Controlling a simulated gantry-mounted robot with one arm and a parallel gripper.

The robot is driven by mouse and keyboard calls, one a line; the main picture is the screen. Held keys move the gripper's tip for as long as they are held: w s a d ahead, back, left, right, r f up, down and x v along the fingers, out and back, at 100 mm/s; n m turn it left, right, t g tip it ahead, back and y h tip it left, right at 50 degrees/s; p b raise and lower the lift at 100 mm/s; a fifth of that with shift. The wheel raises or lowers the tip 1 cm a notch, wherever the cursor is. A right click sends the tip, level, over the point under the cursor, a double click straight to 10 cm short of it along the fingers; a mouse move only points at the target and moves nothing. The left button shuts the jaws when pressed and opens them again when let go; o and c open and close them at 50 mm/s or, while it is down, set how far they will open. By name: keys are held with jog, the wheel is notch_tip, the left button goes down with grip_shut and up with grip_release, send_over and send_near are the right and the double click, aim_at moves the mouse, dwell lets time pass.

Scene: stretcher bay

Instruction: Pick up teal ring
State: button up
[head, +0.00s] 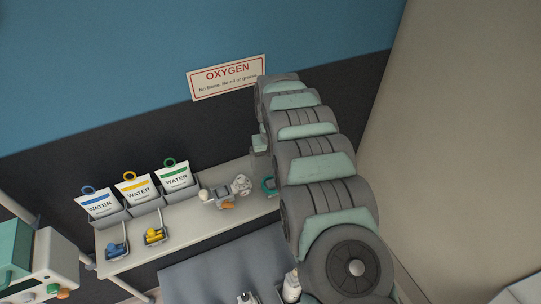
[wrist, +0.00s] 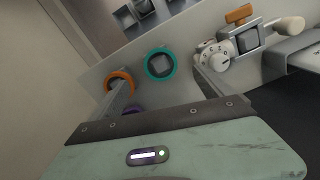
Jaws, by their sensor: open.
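The teal ring (wrist: 147,68) shows in the wrist view on the pale shelf, with a grey square shape inside its opening. It lies beyond and between the two fingers of my gripper (wrist: 164,75), which are spread apart with nothing held. I cannot tell the exact gap between the fingertips and the ring. In the head view the teal ring (head: 265,187) peeks out left of my arm, partly hidden by it. My gripper is mostly hidden behind my arm there.
An orange ring (wrist: 120,75) is by the left finger, and a purple ring (wrist: 133,107) is partly hidden nearby. A valve with a white dial (wrist: 216,54) stands close to the right finger. Water pouches (head: 135,190) stand at the shelf's left. A wall sign (head: 228,76) hangs behind.

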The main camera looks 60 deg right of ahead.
aim_at(272, 183)
jog(key=shift+f+p, duration=0.75)
jog(key=shift+f, duration=3.4)
jog(key=shift+c, duration=0.4)
jog(key=c, duration=1.8)
jog(key=shift+r, duration=0.1)
jog(key=shift+r+p, duration=1.45)
